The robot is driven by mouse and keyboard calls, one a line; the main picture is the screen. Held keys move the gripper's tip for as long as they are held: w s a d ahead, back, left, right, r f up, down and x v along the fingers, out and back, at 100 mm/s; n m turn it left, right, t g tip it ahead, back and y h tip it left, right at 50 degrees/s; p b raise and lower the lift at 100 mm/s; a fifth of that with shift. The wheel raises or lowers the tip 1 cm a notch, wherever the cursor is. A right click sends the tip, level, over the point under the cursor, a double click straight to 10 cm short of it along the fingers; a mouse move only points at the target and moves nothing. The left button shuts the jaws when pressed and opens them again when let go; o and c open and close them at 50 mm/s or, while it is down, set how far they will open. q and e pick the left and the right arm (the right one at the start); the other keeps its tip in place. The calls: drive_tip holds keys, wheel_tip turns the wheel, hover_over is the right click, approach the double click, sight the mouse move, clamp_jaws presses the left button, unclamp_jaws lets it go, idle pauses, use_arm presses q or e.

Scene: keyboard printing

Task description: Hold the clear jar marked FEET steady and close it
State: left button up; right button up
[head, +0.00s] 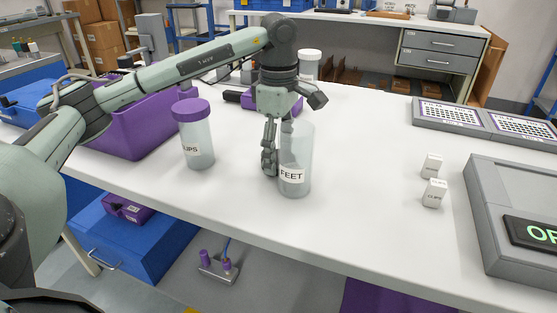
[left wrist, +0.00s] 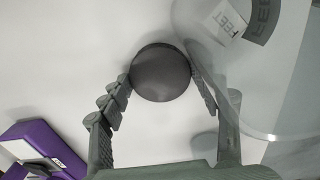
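The clear jar marked FEET (head: 301,150) stands upright on the white table with no lid on it. It also shows at the right of the left wrist view (left wrist: 275,75). My left gripper (head: 270,165) points down close beside the jar, on its left. In the left wrist view a dark round lid (left wrist: 160,72) lies between my left fingertips (left wrist: 160,80). Both seem to touch its rim, but I cannot tell whether they grip it. In the head view the lid is hidden or merges with the fingers. My right gripper is in neither view.
A purple-lidded jar (head: 195,135) stands left of FEET. A white-lidded jar (head: 310,65) stands behind it. A purple bin (head: 145,125) is at the left. Two small white boxes (head: 434,193) and a grey display unit (head: 500,220) are to the right. The table between is clear.

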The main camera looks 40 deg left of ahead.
use_arm(q)
drive_tip(key=shift+c, duration=0.2)
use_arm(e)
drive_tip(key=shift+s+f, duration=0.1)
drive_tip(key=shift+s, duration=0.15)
use_arm(q)
drive_tip(key=shift+r, duration=0.15)
drive_tip(key=shift+w+a+r, duration=0.15)
drive_tip(key=shift+r, duration=0.05)
wheel_tip(320, 180, up, 7)
drive_tip(key=shift+f, duration=0.15)
drive_tip(key=w+a, duration=0.5)
drive_tip(key=a, duration=0.3)
drive_tip(key=w+a, duration=0.5)
drive_tip(key=a, duration=0.3)
drive_tip(key=shift+a+f+b, duration=0.15)
drive_tip(key=shift+a+b, duration=0.2)
drive_tip(key=shift+a, duration=0.05)
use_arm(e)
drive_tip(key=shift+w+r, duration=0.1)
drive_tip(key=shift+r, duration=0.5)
use_arm(q)
drive_tip(key=shift+w, duration=0.1)
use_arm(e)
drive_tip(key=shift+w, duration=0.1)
